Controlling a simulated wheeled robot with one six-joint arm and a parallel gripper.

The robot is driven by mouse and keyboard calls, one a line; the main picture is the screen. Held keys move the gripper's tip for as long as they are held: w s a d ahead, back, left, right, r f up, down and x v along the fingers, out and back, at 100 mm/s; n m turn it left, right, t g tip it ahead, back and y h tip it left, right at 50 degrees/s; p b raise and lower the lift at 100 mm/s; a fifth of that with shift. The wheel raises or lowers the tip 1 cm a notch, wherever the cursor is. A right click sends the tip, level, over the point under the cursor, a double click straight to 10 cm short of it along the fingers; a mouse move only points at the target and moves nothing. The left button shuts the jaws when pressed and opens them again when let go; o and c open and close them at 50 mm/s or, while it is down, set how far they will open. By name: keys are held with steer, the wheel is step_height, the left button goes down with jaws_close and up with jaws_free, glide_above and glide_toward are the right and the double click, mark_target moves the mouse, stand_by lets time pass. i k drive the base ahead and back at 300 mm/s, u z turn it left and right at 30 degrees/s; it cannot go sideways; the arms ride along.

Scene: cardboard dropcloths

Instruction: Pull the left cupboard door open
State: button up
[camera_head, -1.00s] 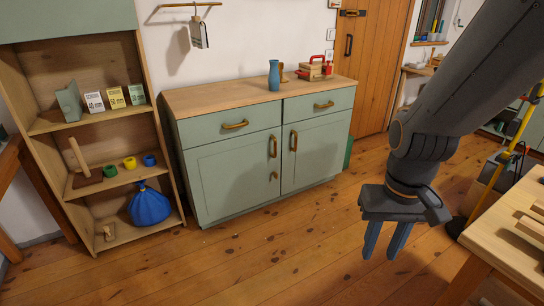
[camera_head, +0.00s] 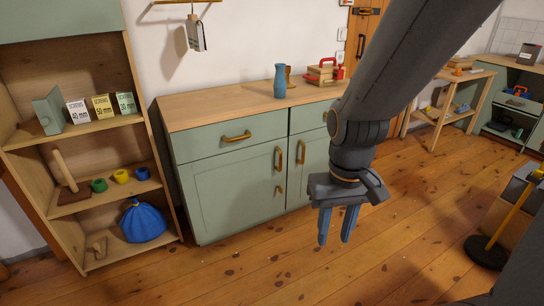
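The green cupboard (camera_head: 229,134) stands against the wall under a wooden top. Its left door (camera_head: 235,192) is closed, with a brass vertical handle (camera_head: 279,158) near its right edge and a smaller brass piece (camera_head: 278,189) below. The right door (camera_head: 315,160) is also closed, with its own handle (camera_head: 301,152); my arm hides part of it. My gripper (camera_head: 337,240) hangs in front of the cupboard, to the right of and lower in the picture than the left door's handle. Its two blue fingers point down, apart and empty, touching nothing.
An open shelf unit (camera_head: 157,168) with boxes, cups and a blue bag (camera_head: 143,222) stands left of the cupboard. A blue bottle (camera_head: 279,80) and a toolbox (camera_head: 325,72) stand on top. The wooden floor (camera_head: 250,272) before the cupboard is clear.

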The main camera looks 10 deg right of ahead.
mark_target(226, 193)
steer(key=z, duration=0.35)
steer(key=i, duration=1)
steer(key=z, duration=0.6)
